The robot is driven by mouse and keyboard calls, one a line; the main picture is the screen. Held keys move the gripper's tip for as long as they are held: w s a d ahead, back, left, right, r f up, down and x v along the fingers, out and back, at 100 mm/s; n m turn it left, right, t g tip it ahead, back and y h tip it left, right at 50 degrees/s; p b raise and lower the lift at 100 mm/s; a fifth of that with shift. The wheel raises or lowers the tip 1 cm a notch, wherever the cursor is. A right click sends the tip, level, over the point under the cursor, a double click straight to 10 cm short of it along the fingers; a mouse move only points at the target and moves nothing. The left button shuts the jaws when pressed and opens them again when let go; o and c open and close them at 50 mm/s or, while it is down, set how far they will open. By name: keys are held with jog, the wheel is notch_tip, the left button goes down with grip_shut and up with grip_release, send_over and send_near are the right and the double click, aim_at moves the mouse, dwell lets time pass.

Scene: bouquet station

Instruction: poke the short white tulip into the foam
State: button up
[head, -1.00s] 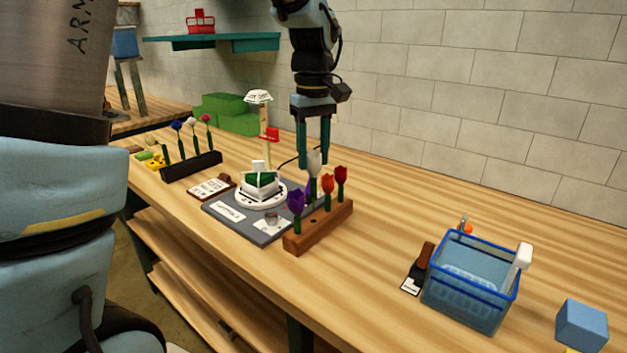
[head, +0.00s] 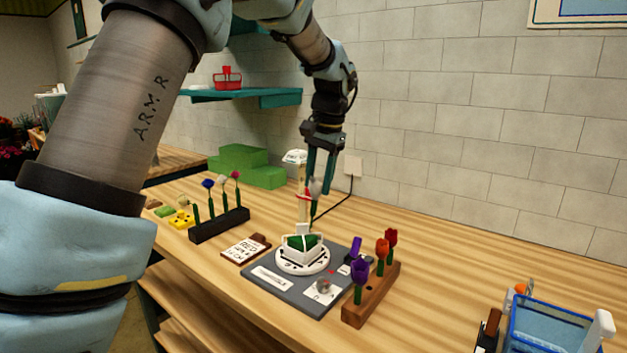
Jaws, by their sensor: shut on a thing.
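My gripper (head: 318,184) is shut on the white tulip (head: 316,188), holding it by its upper part with the green stem hanging below. The tulip is in the air above the back of the grey board, a little right of and higher than the foam. The green foam (head: 301,242) sits in a white holder on a round white turntable (head: 303,261). The stem's lower end appears above and behind the holder; the exact gap cannot be told. The wooden stand (head: 372,309) in front right holds purple, orange and red tulips.
A grey board (head: 262,284) bears the turntable, a label and a small dial. A blue basket (head: 545,332) is at lower right. A white-topped post (head: 297,160) stands behind.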

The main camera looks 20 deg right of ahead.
aim_at(314, 203)
jog(key=shift+w+f, duration=0.15)
jog(key=shift+w+a+f+b, duration=0.15)
jog(key=shift+a+f+b, duration=0.05)
jog(key=shift+f+b, duration=0.85)
jog(key=shift+r, duration=0.15)
jog(key=shift+w+a+f+p, duration=0.1)
jog(key=shift+w+f+p, duration=0.05)
jog(key=shift+f, duration=0.9)
jog(key=shift+w+a+f+p, duration=0.1)
jog(key=shift+w+f+p, duration=0.05)
jog(key=shift+f, duration=0.9)
dwell(3.7)
jog(key=shift+d, duration=0.1)
dwell(0.5)
jog(key=o, duration=0.9)
